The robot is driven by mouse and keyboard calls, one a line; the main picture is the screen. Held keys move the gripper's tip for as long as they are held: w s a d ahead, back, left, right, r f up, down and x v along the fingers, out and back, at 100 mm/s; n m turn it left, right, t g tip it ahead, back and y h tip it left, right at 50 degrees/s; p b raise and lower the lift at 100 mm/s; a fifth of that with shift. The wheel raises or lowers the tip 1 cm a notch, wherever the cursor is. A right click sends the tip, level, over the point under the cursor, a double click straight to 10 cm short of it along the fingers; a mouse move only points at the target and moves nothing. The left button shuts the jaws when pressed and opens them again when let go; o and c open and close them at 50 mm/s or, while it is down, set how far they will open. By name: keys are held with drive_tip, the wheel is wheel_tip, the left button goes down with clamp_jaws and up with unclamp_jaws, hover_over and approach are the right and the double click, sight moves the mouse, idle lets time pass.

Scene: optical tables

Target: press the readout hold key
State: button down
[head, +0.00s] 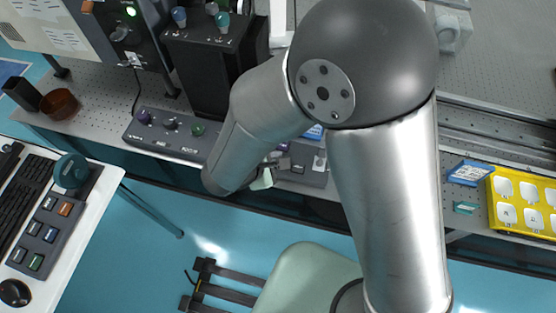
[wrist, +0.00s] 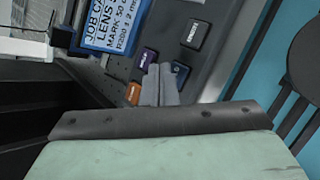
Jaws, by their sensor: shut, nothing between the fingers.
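A dark key panel (wrist: 215,50) fills the middle of the wrist view. It carries a dark grey key (wrist: 194,33), a purple key (wrist: 147,60), a blue key (wrist: 180,72) and an orange key (wrist: 132,93). Their labels are too small to read, so I cannot tell which is the readout hold key. My gripper (wrist: 160,84) is shut and empty, its fingertips over the panel between the purple, blue and orange keys. I cannot tell whether it touches one. In the head view the panel (head: 308,178) is partly hidden behind my arm.
A blue job card (wrist: 110,25) stands beside the keys. Left of my arm is a control box (head: 160,132) with knobs. A yellow tray (head: 492,205) lies at the right. A white desk (head: 75,270) holds a keyboard and another keypad (head: 45,232). A stool (head: 305,280) stands in front.

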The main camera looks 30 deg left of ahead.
drive_tip(key=shift+f, duration=0.15)
drive_tip(key=shift+f+b, duration=0.35)
drive_tip(key=shift+b, duration=0.45)
drive_tip(key=shift+f+b, duration=0.35)
drive_tip(key=shift+b, duration=0.2)
idle(0.6)
idle(0.3)
drive_tip(key=shift+r+p, duration=0.35)
drive_tip(key=shift+r, duration=0.5)
drive_tip(key=shift+r, duration=0.1)
drive_tip(key=shift+r+p, duration=1.55)
drive_tip(key=shift+r, duration=0.9)
drive_tip(key=shift+f, duration=0.1)
